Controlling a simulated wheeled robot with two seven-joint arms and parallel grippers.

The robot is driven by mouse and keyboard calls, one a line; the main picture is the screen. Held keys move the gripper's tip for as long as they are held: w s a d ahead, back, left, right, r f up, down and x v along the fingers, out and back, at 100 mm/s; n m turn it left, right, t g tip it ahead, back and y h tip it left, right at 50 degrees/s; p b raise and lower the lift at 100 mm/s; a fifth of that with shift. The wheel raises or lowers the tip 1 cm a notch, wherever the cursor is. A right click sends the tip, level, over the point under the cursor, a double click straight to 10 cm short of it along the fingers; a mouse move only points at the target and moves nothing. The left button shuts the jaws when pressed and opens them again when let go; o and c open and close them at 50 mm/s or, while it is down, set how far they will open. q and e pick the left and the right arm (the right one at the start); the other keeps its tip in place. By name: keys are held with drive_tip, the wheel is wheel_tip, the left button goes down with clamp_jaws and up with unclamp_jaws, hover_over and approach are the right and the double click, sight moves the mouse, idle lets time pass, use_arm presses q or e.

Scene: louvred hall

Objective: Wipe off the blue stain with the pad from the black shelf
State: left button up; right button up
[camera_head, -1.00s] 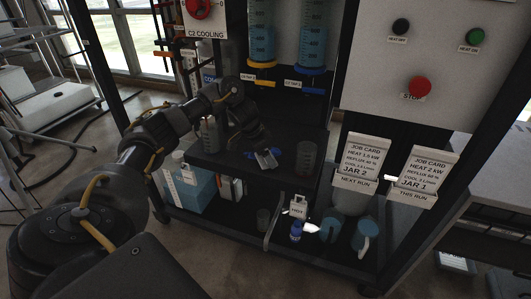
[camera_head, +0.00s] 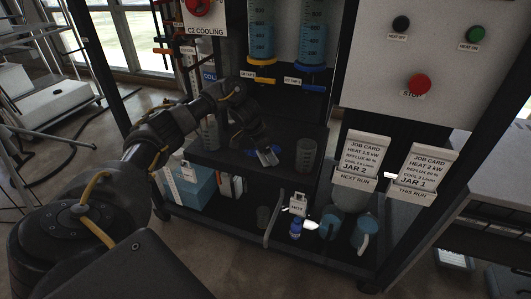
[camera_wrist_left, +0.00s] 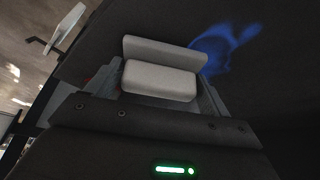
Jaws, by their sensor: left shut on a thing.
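My left gripper (camera_head: 264,151) reaches down over the black shelf (camera_head: 225,159) in the head view. It is shut on a light grey pad (camera_head: 269,158), which also shows between the fingers in the left wrist view (camera_wrist_left: 160,80). The blue stain (camera_wrist_left: 225,47) shows in the left wrist view as a smeared ring on the dark shelf, just beyond the pad's right end. The pad hides part of it. In the head view only a little blue shows beside the gripper. I cannot tell whether the pad touches the shelf. My right gripper is not in view.
A clear beaker (camera_head: 306,155) stands on the shelf right of the pad. Two blue-filled cylinders (camera_head: 261,35) hang above. A lower shelf holds a blue box (camera_head: 197,188), a small bottle (camera_head: 296,229) and blue jugs (camera_head: 331,222). Two job cards (camera_head: 357,160) hang at right.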

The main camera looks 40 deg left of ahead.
sight(275, 148)
use_arm(q)
drive_tip(key=shift+w+a+r, duration=0.1)
drive_tip(key=shift+w+a, duration=0.1)
drive_tip(key=shift+w, duration=0.3)
drive_tip(key=shift+w+a, duration=0.15)
drive_tip(key=shift+w, duration=0.35)
drive_tip(key=shift+w, duration=0.1)
drive_tip(key=shift+w+a, duration=0.2)
drive_tip(key=shift+w, duration=0.45)
drive_tip(key=shift+w+a, duration=0.35)
drive_tip(key=shift+w, duration=0.55)
drive_tip(key=shift+b, duration=0.3)
